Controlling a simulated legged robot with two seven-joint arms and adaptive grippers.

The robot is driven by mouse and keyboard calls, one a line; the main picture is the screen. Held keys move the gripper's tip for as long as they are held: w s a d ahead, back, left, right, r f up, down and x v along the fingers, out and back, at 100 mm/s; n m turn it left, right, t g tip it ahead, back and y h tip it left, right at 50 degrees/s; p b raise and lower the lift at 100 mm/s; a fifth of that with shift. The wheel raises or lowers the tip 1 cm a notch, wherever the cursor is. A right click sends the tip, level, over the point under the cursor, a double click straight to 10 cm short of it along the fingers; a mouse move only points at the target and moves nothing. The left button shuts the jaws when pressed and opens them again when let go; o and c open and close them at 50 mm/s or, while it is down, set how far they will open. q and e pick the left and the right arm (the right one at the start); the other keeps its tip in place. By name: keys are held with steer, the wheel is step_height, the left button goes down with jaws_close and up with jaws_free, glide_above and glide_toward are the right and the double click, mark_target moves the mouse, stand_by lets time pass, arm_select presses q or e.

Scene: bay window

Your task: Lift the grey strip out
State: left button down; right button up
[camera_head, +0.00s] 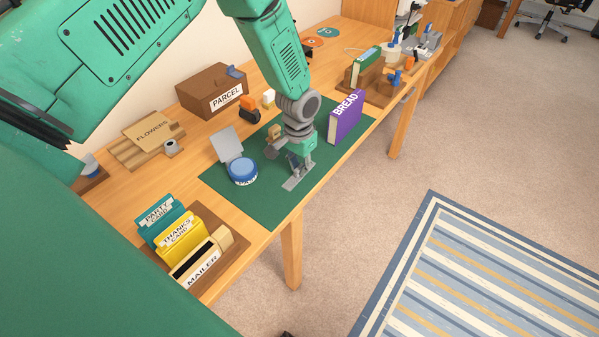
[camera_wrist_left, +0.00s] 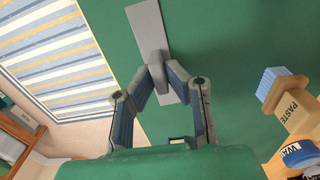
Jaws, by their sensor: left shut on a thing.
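The grey strip (camera_head: 297,180) lies on the green mat (camera_head: 325,117) near the mat's front edge. In the left wrist view the strip (camera_wrist_left: 147,27) is a long flat bar with a raised grey knob in its middle. My left gripper (camera_head: 296,164) reaches down over the strip, and its fingertips (camera_wrist_left: 159,72) are closed around the knob. The strip looks flat at mat level; I cannot tell whether it touches the mat. My right gripper is not in view.
A blue round tin (camera_head: 243,172) and grey plate (camera_head: 226,143) stand left of the gripper. A card rack (camera_head: 228,224) is at the front left.

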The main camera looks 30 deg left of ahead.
arm_select(q)
steer(key=shift+s+p, duration=0.2)
steer(key=shift+p, duration=0.1)
steer(key=shift+a+r+p, duration=0.1)
steer(key=shift+r+p, duration=0.2)
steer(key=shift+r, duration=0.15)
steer(key=shift+w, duration=0.1)
steer(key=shift+r, duration=0.2)
steer(key=shift+r+p, duration=1.55)
steer(key=shift+r, duration=0.1)
